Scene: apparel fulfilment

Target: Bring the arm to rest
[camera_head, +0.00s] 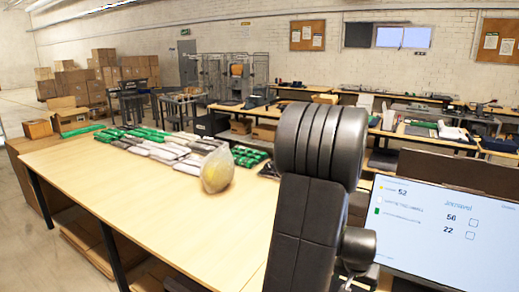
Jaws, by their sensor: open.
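My black arm (313,200) rises in front of the camera in the middle right of the head view, with a thick ribbed joint at its top. My gripper is not in view, so its jaws cannot be seen. The arm hides part of the table's right side and the floor behind it.
A long wooden table (150,215) stands in front, its near part bare. Packed garments (165,148) in green, white and grey lie in rows at its far side, beside a clear bag (217,171). A screen (450,235) stands at the right. Cartons (105,72) are stacked behind.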

